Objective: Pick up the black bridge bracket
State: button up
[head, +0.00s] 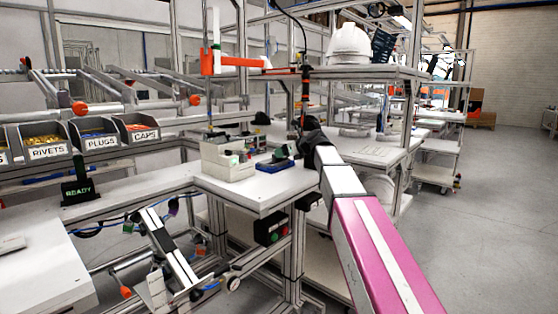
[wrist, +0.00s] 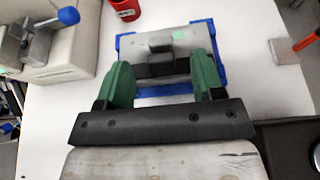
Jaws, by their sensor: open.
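A dark bracket-like piece (wrist: 155,68), which looks like the black bridge bracket, lies on a grey plate inside a blue tray (wrist: 218,75) in the wrist view. A raised dark grey block stands at its far side. My gripper (wrist: 162,63) is open, with one green finger on each side of the piece. I cannot tell whether the fingers touch it. In the head view, my gripper (head: 284,153) is low over the blue tray (head: 273,166) on the white bench; the bracket cannot be made out there.
A pale fixture (wrist: 65,50) with a blue-knobbed lever stands left of the tray. A red cup (wrist: 125,9) is beyond it. A grey block (wrist: 284,51) and an orange-handled thing (wrist: 306,41) lie right. In the head view, a shelf (head: 355,73) carries a white helmet (head: 349,45).

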jog(key=x, duration=0.2)
jog(key=shift+w+a+f, duration=0.2)
jog(key=shift+w+a, duration=0.05)
jog(key=c, duration=1)
